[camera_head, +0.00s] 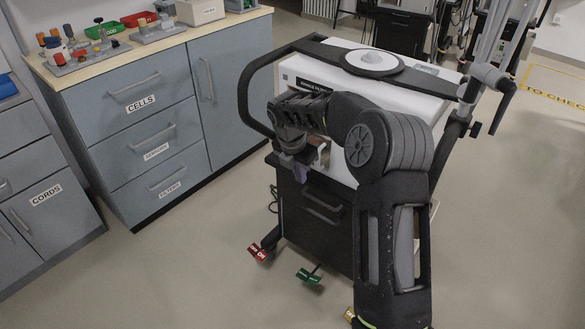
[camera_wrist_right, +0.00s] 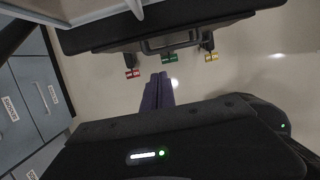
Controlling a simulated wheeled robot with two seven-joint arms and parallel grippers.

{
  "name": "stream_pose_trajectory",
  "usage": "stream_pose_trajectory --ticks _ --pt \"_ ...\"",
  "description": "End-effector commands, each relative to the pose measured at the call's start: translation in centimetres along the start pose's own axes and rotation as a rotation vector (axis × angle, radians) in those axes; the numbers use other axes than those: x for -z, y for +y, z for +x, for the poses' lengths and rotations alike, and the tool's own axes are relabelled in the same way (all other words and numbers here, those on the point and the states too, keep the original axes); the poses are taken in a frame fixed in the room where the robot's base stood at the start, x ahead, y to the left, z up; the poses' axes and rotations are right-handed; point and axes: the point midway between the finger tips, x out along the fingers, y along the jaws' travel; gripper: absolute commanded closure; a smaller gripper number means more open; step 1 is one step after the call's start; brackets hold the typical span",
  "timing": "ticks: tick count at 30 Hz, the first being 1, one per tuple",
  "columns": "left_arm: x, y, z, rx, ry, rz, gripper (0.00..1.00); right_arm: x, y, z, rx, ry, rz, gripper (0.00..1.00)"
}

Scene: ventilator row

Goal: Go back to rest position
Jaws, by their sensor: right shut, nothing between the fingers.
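My right arm reaches in from the lower right of the head view, bent at its elbow in front of the white-topped ventilator cart (camera_head: 328,85). My right gripper (camera_head: 300,170) points down beside the cart's front, above its black drawer (camera_head: 318,208). In the right wrist view the purple-grey fingers of my right gripper (camera_wrist_right: 158,88) are together with nothing between them. The cart's dark underside edge (camera_wrist_right: 170,32) is at the top of that view. My left gripper is not in view.
A red tag (camera_head: 257,252) and a green tag (camera_head: 308,276) sit low at the cart's wheels; a yellow one (camera_wrist_right: 211,57) shows in the wrist view. A grey cabinet (camera_head: 160,125) with labelled drawers stands at left. Open floor (camera_head: 180,270) lies in front.

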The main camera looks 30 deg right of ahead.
Motion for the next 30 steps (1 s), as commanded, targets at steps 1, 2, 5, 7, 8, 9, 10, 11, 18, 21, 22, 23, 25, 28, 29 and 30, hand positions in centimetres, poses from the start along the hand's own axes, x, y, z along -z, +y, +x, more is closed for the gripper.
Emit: stream_pose_trajectory --ticks 1,2,5,7,8,9,10,11,18,21,22,23,25,28,29,30 --pt "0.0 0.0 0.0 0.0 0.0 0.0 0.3 0.0 0.0 0.0 0.0 0.0 0.0 1.0" --pt "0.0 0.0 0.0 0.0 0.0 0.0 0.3 0.0 0.0 0.0 0.0 0.0 0.0 1.0" --pt "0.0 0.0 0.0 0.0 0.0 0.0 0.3 0.0 0.0 0.0 0.0 0.0 0.0 1.0" --pt "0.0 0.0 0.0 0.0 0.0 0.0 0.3 0.0 0.0 0.0 0.0 0.0 0.003 1.0" --pt "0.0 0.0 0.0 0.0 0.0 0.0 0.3 0.0 0.0 0.0 0.0 0.0 0.008 1.0" --pt "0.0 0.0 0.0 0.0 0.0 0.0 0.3 0.0 0.0 0.0 -0.001 0.0 0.022 1.0" --pt "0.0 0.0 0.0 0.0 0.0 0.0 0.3 0.0 0.1 0.0 -0.003 -0.001 0.039 1.0" --pt "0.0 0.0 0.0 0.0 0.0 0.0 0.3 -0.1 0.2 0.0 -0.01 -0.003 0.061 1.0" --pt "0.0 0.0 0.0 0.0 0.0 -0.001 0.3 2.9 4.9 1.7 -0.208 0.089 0.52 1.0" --pt "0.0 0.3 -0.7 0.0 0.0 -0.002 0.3 9.0 6.8 4.3 -0.257 0.256 0.832 1.0" --pt "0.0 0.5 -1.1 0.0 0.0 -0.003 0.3 11.4 7.0 5.0 -0.255 0.317 0.938 1.0" --pt "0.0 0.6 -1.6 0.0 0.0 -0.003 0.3 13.8 7.0 5.6 -0.243 0.378 1.046 1.0" --pt "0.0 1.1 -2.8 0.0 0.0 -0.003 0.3 19.4 6.2 6.8 -0.187 0.507 1.291 1.0" --pt "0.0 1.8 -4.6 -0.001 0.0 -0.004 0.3 27.1 3.2 7.8 -0.048 0.636 1.617 1.0" --pt "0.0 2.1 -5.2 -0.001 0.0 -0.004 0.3 29.2 1.8 7.8 0.001 0.659 1.704 1.0" --pt "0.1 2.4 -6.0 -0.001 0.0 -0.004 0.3 31.8 -0.2 7.8 0.067 0.678 1.813 1.0"
